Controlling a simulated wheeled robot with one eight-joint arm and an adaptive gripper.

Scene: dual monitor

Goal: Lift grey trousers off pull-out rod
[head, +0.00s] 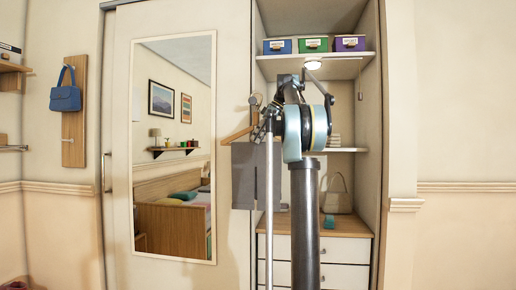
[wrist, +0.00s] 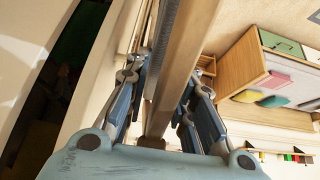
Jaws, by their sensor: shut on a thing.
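The grey trousers (head: 244,176) hang from a wooden hanger (head: 238,135) in front of the wardrobe, left of my arm in the head view. My gripper (head: 268,124) is at the right end of the hanger, partly hidden by its own links. In the wrist view my gripper's fingers (wrist: 158,100) stand on both sides of a wooden bar (wrist: 183,65), which looks like the hanger, with a grey strip along it. The gripper is shut on it. The pull-out rod and the hanger's hook cannot be made out clearly behind my arm.
A mirrored sliding door (head: 174,150) is to the left. The open wardrobe bay holds coloured boxes (head: 312,45) on its upper shelf, a beige handbag (head: 338,195) below and white drawers (head: 340,252). A blue bag (head: 65,98) hangs at the far left.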

